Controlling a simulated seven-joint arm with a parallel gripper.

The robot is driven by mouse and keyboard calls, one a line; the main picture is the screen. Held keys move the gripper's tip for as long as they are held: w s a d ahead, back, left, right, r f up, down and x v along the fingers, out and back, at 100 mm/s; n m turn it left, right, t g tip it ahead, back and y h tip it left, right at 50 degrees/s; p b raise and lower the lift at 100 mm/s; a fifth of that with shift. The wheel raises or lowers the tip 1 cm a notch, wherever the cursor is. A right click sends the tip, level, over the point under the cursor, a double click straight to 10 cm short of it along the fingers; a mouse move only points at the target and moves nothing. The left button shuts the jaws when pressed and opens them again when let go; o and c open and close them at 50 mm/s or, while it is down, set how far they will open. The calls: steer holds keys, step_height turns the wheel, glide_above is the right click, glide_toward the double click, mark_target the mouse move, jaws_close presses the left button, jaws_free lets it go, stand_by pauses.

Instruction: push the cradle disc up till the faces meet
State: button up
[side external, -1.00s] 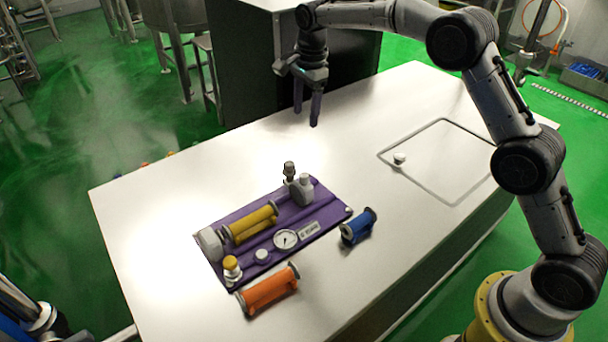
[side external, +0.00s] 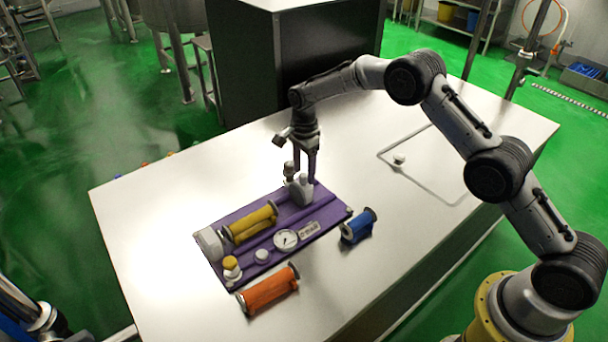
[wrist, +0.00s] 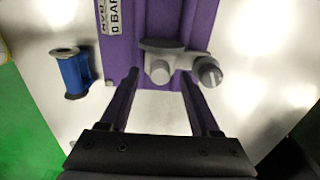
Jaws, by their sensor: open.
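A yellow spool-like piece (side external: 252,222) with flat end faces lies in the cradle on the purple board (side external: 283,256). A pale grey block (side external: 209,242) stands at its left end. A grey bracket (side external: 301,188) stands at the board's far right end; the wrist view shows it with a round knob (wrist: 160,72) and a darker ribbed knob (wrist: 208,72). I cannot tell for sure which part is the cradle disc. My gripper (side external: 305,172) is open just above the bracket, fingers pointing down. In the wrist view, its fingers (wrist: 160,80) spread either side of the round knob, with no clear contact.
A gauge (side external: 286,239) and a yellow-topped knob (side external: 231,264) sit on the board. An orange spool (side external: 268,289) and a blue spool (side external: 358,226) lie near the board's front edge. A small white knob (side external: 399,159) stands to the right. The table's left side is clear.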

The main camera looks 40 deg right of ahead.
steer(key=shift+f, duration=1.1)
jaws_close()
stand_by(0.7)
